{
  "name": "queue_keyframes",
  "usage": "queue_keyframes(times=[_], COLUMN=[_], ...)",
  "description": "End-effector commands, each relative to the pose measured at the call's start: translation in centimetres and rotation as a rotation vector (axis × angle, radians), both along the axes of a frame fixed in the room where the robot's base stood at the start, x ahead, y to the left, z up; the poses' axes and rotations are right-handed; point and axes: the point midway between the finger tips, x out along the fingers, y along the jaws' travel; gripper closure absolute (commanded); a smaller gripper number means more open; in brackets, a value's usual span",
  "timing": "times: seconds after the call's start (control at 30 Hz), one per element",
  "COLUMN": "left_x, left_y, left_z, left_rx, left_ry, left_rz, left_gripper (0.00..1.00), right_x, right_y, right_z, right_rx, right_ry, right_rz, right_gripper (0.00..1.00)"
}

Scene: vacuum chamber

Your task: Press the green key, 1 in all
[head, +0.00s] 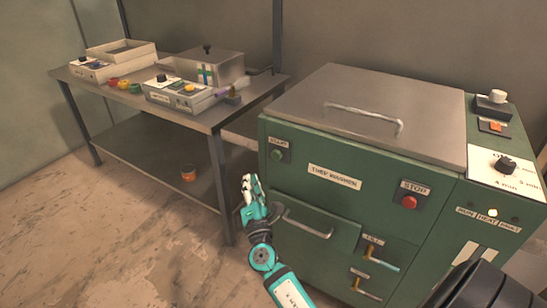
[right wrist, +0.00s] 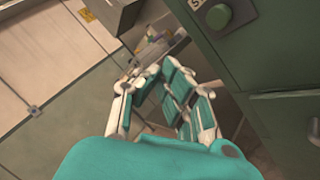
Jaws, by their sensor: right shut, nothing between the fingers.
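The green key (head: 277,154) is a round button under a small label at the upper left of the green machine's (head: 330,205) front. It also shows in the right wrist view (right wrist: 219,16), at the top right. My right gripper (head: 247,188) is shut and empty, in front of the machine's left edge, below and left of the green key and apart from it. In the right wrist view its fingertips (right wrist: 160,72) are together, left of and below the green key. My left gripper is not in view.
A red button (head: 409,202) sits on the machine's right front. A drawer handle (head: 307,224) and two small levers are lower down. A knob panel (head: 505,168) is at the right. A metal table (head: 215,115) with control boxes stands at the left. The floor before it is clear.

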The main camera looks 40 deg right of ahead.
Motion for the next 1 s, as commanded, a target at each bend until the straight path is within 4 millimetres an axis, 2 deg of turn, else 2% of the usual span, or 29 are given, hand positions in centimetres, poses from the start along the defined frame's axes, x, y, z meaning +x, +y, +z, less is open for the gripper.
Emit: queue_keyframes(times=[0.17, 0.53, 0.6, 0.8, 1.0], left_x=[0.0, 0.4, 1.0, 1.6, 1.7], left_y=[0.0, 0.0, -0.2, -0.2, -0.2], left_z=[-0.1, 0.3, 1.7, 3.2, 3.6], left_rx=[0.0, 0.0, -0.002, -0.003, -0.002], left_ry=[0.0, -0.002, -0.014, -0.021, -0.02], left_rz=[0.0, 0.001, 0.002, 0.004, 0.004], left_gripper=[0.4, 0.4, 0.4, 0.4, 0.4], right_x=[0.5, 2.5, 2.8, 3.2, 3.4], right_y=[-1.2, -6.0, -6.6, -7.8, -8.1], right_z=[0.0, -0.1, -0.2, -0.1, 0.0], right_rx=[-0.003, -0.002, -0.002, 0.0, 0.001], right_ry=[-0.001, 0.0, 0.0, 0.0, 0.001], right_rz=[-0.002, -0.001, 0.0, 0.0, 0.001], right_gripper=[1.0, 1.0, 1.0, 1.0, 1.0])
